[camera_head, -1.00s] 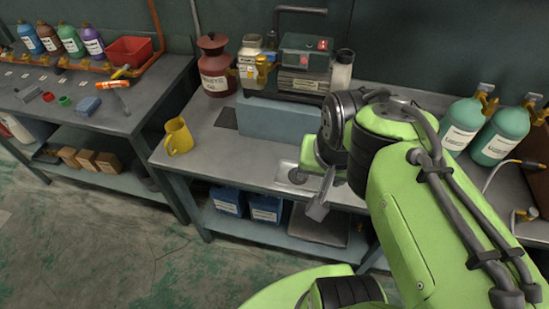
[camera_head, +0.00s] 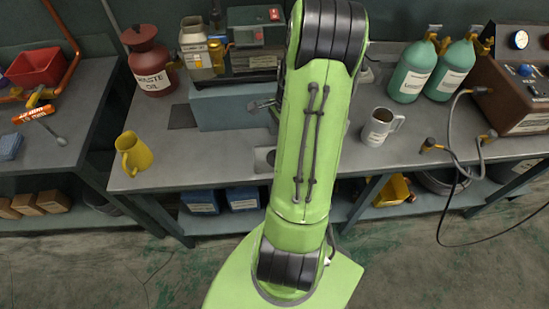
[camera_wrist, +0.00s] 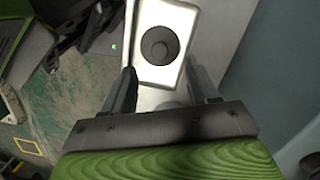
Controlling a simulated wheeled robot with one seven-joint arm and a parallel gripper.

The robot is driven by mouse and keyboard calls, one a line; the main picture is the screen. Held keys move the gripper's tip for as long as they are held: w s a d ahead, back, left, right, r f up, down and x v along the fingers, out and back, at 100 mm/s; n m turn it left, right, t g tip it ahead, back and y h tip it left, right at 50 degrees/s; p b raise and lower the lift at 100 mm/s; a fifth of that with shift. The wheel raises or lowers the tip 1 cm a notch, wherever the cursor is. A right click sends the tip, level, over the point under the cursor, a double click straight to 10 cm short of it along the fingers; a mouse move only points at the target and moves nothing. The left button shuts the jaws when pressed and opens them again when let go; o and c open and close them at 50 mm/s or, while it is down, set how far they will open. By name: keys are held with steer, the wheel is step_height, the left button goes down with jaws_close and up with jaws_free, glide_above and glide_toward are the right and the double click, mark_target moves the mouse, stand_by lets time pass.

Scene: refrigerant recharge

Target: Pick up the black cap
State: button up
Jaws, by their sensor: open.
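In the wrist view, a dark grey round piece with a raised centre (camera_wrist: 160,45), which looks like the black cap, sits in a pale rimmed tray (camera_wrist: 187,14). My gripper (camera_wrist: 163,84) is open, its two fingers apart on either side of the near end of the tray. The round piece lies beyond the fingertips, and nothing is held. In the head view, my gripper (camera_head: 262,105) shows only partly, left of my arm above the workbench. My arm hides part of the tray (camera_head: 262,160) there, and I cannot make out the cap in that view.
The workbench (camera_head: 215,165) carries a yellow jug (camera_head: 133,154), a waste oil can (camera_head: 150,62), a blue-grey block (camera_head: 222,110) and a metal mug (camera_head: 380,127). Green cylinders (camera_head: 412,70) and a gauge box (camera_head: 510,95) stand at the right. Hoses lie in front of them.

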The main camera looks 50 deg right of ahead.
steer(key=f, duration=0.2)
steer(key=f+b, duration=0.1)
steer(key=f, duration=0.3)
steer(key=shift+w+a+f, duration=0.15)
steer(key=shift+a+f, duration=0.05)
steer(key=shift+a, duration=0.2)
steer(key=shift+c, duration=0.2)
jaws_close()
steer(key=shift+r, duration=0.15)
